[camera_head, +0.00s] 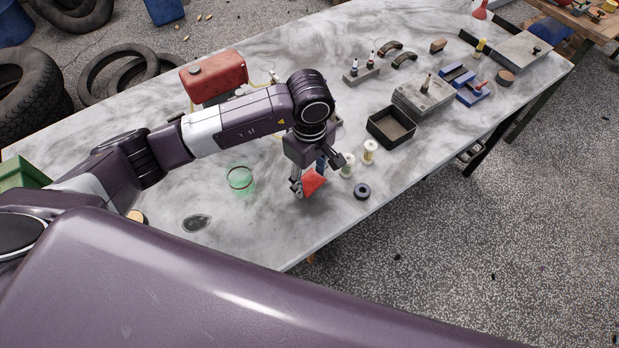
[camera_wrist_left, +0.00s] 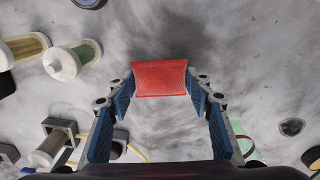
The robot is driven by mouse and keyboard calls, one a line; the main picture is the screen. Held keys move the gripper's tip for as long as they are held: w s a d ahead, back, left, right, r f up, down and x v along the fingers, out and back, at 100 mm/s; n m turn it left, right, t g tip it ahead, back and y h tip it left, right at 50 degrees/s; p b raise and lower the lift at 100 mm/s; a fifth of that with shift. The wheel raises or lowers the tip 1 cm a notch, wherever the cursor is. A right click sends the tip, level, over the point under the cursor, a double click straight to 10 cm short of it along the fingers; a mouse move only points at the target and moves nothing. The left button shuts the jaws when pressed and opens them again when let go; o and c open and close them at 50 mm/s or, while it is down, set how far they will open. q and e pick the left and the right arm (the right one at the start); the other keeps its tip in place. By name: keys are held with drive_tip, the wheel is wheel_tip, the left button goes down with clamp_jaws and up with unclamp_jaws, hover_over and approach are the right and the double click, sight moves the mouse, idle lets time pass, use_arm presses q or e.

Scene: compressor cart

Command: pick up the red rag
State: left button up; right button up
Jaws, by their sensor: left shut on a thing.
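The red rag (camera_head: 313,181) shows as a small red patch at my left gripper (camera_head: 309,178) in the head view. In the left wrist view the rag (camera_wrist_left: 160,78) is a flat red rectangle between the two blue-padded fingertips of my left gripper (camera_wrist_left: 163,88). The fingers are shut on it from both sides. The marbled tabletop (camera_wrist_left: 170,130) shows behind and below it. I cannot tell exactly how high the rag is above the table. My right gripper is not in view.
A green glass (camera_head: 240,180) stands left of the gripper. Two spools (camera_head: 370,152) and a dark ring (camera_head: 362,191) lie close on the right. A black tray (camera_head: 391,126) is farther right. A red tank (camera_head: 214,77) stands behind my arm. The table's front edge is near.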

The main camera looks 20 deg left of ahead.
sight(310, 179)
use_arm(q)
wheel_tip(310, 179, up, 20)
drive_tip(key=b, duration=0.2)
idle(0.4)
